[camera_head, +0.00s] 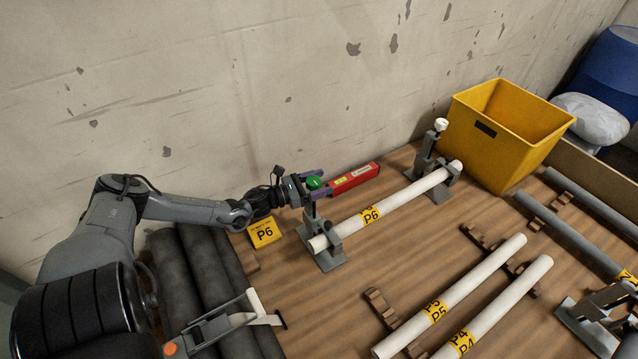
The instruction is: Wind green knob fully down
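The green knob (314,182) sits on top of the near-left clamp stand (327,258), which carries one end of the white pipe labelled P6 (395,206). My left gripper (319,183) reaches in from the left at the knob, with one finger on its far side and one on its near side. I cannot tell whether the fingers press on the knob or stand slightly apart from it. The knob's underside and stem are partly hidden by the near finger.
A red tool (354,179) lies just beyond my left fingertips. A second clamp stand (428,165) with a white knob (441,125) holds the pipe's far end, beside a yellow bin (497,145). A yellow P6 block (264,233) lies nearby. White pipes (480,280) lie at the lower right.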

